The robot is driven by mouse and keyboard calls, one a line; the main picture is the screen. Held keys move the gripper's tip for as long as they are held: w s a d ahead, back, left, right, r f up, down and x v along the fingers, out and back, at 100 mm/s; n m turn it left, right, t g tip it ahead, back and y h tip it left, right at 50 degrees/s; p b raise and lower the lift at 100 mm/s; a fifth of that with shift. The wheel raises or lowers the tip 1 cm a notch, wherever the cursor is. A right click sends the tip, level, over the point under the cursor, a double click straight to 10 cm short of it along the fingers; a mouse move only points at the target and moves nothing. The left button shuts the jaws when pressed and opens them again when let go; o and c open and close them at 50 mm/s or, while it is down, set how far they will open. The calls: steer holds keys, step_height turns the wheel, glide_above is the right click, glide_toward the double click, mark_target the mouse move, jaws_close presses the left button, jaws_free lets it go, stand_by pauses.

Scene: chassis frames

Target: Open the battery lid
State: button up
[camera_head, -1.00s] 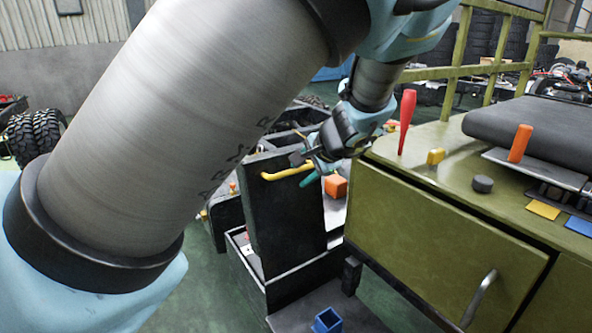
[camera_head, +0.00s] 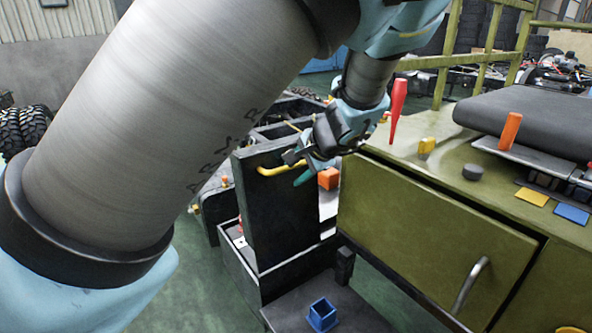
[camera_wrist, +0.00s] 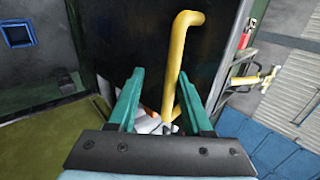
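The battery lid is a black panel (camera_head: 277,215) standing upright at the end of a dark box in the head view. A yellow bar handle (camera_head: 270,171) sits near its top edge. My gripper (camera_head: 296,168) is at the right end of this handle, beside the lid. In the wrist view, the teal fingers of my gripper (camera_wrist: 160,75) are spread apart. The yellow handle (camera_wrist: 176,70) shows between them, nearer the right finger. I cannot tell how deep it sits between them. The lid's black face (camera_wrist: 130,35) fills the middle behind the fingers.
A green cabinet (camera_head: 420,230) with a drawer stands close to the right of my gripper. A red screwdriver (camera_head: 397,108) and small blocks are on its top. An orange block (camera_head: 328,178) lies behind the lid. A blue open box (camera_head: 322,314) sits low in front.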

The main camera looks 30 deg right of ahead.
steer(key=shift+r, duration=0.15)
steer(key=b+v, duration=0.1)
steer(key=v, duration=0.9)
steer(key=shift+s+r+b, duration=0.3)
